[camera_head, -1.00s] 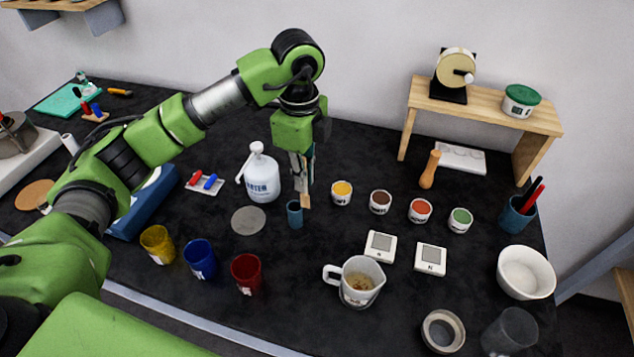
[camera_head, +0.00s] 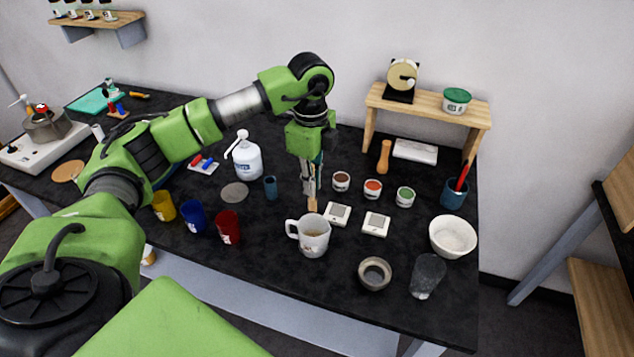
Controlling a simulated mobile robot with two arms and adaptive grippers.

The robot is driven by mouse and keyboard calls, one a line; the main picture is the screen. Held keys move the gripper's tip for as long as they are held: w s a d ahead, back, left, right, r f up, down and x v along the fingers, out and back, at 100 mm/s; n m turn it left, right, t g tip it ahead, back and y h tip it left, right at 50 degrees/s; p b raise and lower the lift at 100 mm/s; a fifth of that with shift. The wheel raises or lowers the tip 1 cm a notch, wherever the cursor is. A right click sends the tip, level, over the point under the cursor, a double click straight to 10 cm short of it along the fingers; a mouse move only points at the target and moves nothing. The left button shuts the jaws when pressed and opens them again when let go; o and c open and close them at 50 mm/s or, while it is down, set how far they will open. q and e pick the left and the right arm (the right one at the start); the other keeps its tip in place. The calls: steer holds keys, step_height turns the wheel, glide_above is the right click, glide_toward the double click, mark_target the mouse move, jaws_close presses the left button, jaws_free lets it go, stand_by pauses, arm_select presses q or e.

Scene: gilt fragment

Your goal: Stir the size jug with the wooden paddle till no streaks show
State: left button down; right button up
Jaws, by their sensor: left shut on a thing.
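My left gripper (camera_head: 310,184) is above and behind the jug, pointing down. It is shut on the wooden paddle (camera_head: 312,204), whose pale flat end points down. The paddle's end shows just above the jug's far rim; whether it is over the mouth or behind it I cannot tell. Streaks in the jug cannot be made out. My right gripper is not in view.
Two small white devices (camera_head: 376,224) lie right of the jug. A grey round dish (camera_head: 374,274), a clear glass (camera_head: 427,278) and a white bowl (camera_head: 453,236) stand farther right. Red (camera_head: 228,228), blue (camera_head: 194,217) and yellow (camera_head: 164,206) cups stand left. A small blue cup (camera_head: 270,188) is behind.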

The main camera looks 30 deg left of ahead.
mark_target(313, 208)
arm_select(q)
steer(key=shift+a+f, duration=0.1)
steer(key=shift+f, duration=0.35)
steer(key=shift+f+b, duration=0.3)
steer(key=shift+b, duration=0.05)
steer(key=shift+s+d+f+b, duration=0.15)
steer(key=shift+d+f+b, duration=0.1)
steer(key=shift+f+b, duration=0.55)
step_height(313, 208, down, 2)
steer(key=shift+a+f+b, duration=0.1)
steer(key=shift+f+b, duration=0.05)
steer(key=shift+b, duration=0.45)
steer(key=shift+f+b, duration=1.15)
steer(key=shift+f, duration=0.5)
steer(key=shift+f+b, duration=1.15)
steer(key=shift+f, duration=0.5)
steer(key=shift+f+b, duration=0.6)
steer(key=shift+f, duration=0.35)
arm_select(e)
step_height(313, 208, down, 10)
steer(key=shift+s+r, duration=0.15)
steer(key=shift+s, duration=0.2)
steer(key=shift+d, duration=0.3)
